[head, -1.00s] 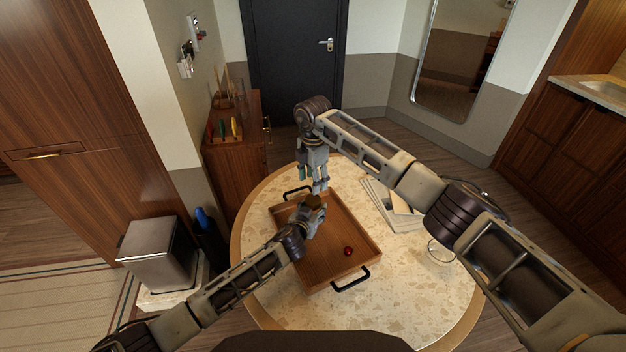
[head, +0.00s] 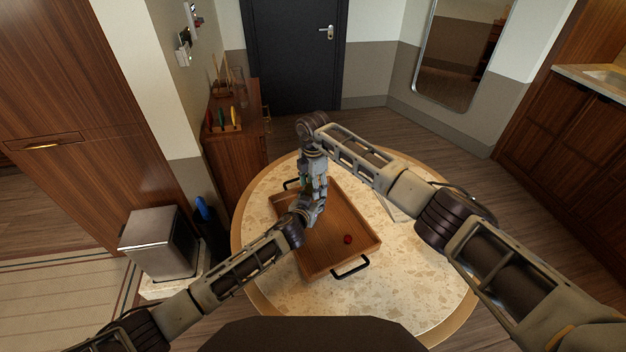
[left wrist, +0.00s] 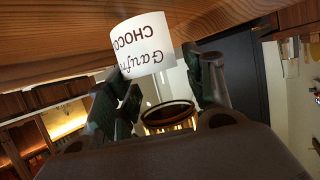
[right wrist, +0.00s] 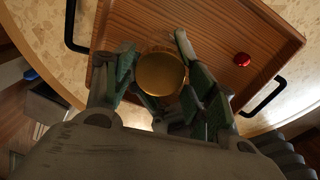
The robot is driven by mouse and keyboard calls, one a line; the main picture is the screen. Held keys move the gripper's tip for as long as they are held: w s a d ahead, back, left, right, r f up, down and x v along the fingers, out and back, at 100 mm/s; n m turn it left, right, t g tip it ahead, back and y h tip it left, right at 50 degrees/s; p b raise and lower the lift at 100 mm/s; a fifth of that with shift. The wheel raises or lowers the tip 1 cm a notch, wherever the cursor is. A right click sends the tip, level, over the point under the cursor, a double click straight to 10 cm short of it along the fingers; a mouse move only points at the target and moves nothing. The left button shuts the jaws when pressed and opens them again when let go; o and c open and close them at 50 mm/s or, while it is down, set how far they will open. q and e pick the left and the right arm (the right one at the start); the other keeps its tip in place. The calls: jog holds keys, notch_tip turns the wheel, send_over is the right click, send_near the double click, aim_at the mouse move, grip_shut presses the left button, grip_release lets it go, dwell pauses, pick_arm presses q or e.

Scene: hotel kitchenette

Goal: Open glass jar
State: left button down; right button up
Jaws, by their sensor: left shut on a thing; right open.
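The glass jar, with a white label reading "Gaufr… CHOCO…" (left wrist: 143,45), is held between the fingers of my left gripper (head: 314,212) over the wooden tray (head: 345,217). In the left wrist view its label is upside down and a dark-and-gold ring (left wrist: 168,117) shows at its lid end. My right gripper (head: 317,190) is open directly above the jar, pointing down. In the right wrist view the round golden lid (right wrist: 160,74) lies between its open fingers (right wrist: 154,48). In the head view the grippers hide most of the jar.
A small red object (head: 347,239) lies on the tray, right of the grippers. The tray has black handles (head: 350,267) and stands on a round speckled table (head: 410,290). A pale flat item (head: 398,210) lies right of the tray, partly behind my right arm.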

jog(key=shift+f, duration=0.2)
jog(key=shift+c, duration=0.4)
jog(key=c, duration=0.8)
jog(key=shift+n, duration=1.6)
jog(key=o, duration=1.1)
jog(key=shift+o, duration=0.2)
